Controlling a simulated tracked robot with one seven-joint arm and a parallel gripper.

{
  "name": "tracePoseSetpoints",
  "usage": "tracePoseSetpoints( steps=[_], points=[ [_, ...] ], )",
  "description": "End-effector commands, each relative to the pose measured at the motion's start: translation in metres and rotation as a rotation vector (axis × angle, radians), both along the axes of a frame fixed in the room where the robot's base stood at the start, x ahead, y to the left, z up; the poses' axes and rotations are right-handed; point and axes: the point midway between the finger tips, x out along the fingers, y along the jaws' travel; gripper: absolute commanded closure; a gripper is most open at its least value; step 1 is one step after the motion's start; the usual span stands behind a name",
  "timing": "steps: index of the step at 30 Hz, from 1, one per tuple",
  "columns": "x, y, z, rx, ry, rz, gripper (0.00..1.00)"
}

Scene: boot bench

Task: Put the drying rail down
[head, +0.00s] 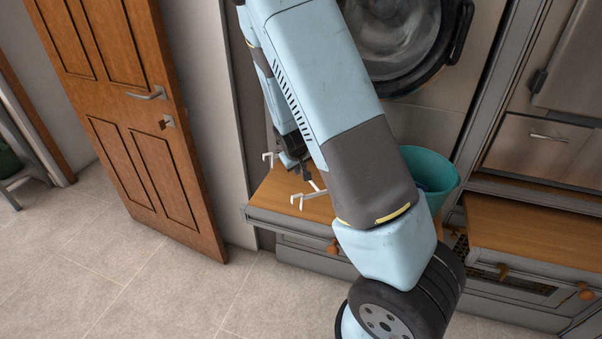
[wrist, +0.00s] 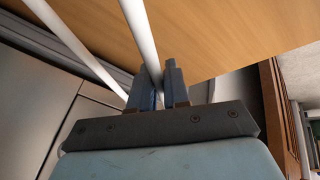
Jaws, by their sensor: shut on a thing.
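The drying rail (head: 310,194) is white and thin, with hooked ends, and shows over the left part of the wooden bench top (head: 272,193) in the head view. Much of it is hidden behind my arm. In the wrist view two white bars of the rail (wrist: 139,30) run up the picture, with the bench top (wrist: 220,35) beyond. My gripper (wrist: 160,80) is shut on the right-hand bar, which passes between its fingers. In the head view my gripper (head: 299,166) is low over the bench and partly covered by my arm. I cannot tell whether the rail touches the wood.
A teal bucket (head: 436,178) stands on the bench, right of my arm. A front-loading washing machine (head: 400,95) is behind. A brown panelled door (head: 140,120) stands at left. A second wooden-topped unit (head: 535,235) is at right. The tiled floor (head: 110,265) at front left is clear.

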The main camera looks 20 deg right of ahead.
Motion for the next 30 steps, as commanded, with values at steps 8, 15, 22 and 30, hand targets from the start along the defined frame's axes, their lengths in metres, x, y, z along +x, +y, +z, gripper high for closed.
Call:
tracePoseSetpoints(
  steps=[8, 15, 22, 30],
  points=[
    [0.001, 0.0, -0.032, -0.002, 0.003, 0.002, 1.0],
    [0.001, -0.003, -0.035, 0.0, 0.0, -0.002, 1.0],
    [0.001, -0.001, -0.039, 0.0, 0.0, 0.001, 1.0],
    [0.001, 0.001, -0.038, -0.001, 0.001, 0.004, 0.59]
  ],
)
